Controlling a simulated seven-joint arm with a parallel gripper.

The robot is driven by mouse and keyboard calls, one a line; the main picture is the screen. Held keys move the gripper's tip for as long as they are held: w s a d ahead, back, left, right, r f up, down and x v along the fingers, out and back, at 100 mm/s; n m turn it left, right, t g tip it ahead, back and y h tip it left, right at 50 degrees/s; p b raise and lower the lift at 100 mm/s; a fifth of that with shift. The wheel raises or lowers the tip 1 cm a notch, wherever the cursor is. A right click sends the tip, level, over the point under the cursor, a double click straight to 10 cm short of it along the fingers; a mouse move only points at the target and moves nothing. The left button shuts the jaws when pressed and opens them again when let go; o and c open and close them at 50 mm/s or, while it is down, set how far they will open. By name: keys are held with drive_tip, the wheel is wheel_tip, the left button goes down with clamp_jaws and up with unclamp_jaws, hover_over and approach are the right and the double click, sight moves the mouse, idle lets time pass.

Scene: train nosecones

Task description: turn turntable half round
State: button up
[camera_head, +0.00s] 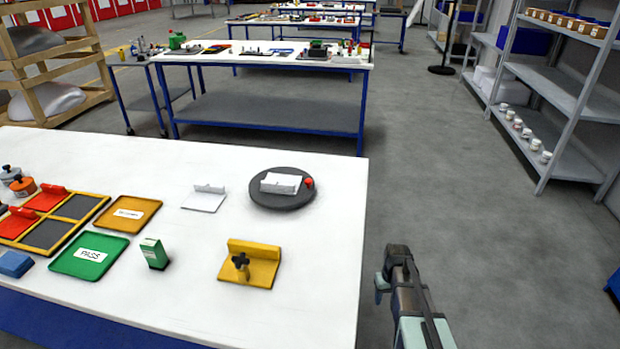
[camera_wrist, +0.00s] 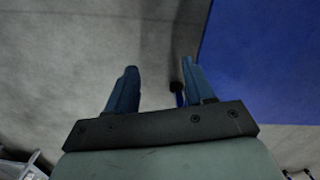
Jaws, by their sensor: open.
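The turntable (camera_head: 264,202) is a dark round disc on the white table near its far right corner. A white block-like part (camera_head: 281,183) lies on top of it. A red knob (camera_head: 309,183) sits at the disc's right edge. My gripper (camera_head: 382,282) is off the table's right edge, over the floor, nearer to the camera than the turntable and well apart from it. In the wrist view my gripper (camera_wrist: 158,88) shows two blue fingers spread apart with nothing between them. The turntable is not in the wrist view.
On the white table (camera_head: 200,290) stand a yellow fixture with a dark knob (camera_head: 262,268), a white bracket (camera_head: 205,198), a green box (camera_head: 154,253), a green PASS tray (camera_head: 75,266), an orange tray (camera_head: 115,212) and a yellow-framed tray (camera_head: 20,246). The table around the turntable is clear.

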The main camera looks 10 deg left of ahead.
drive_tip(key=w+a+r+n+t, duration=0.1)
drive_tip(key=w+a+r, duration=0.1)
drive_tip(key=w+r, duration=0.65)
drive_tip(key=w+a+r+n+t, duration=0.15)
drive_tip(key=w+r, duration=0.35)
drive_tip(key=r, duration=0.6)
drive_tip(key=w+a+r+t, duration=0.2)
drive_tip(key=w+r, duration=0.4)
drive_tip(key=r, duration=0.4)
drive_tip(key=n+y, duration=0.3)
approach(309, 180)
drive_tip(key=shift+g, duration=0.35)
drive_tip(key=x, duration=0.8)
drive_tip(key=shift+w, duration=0.2)
clamp_jaws()
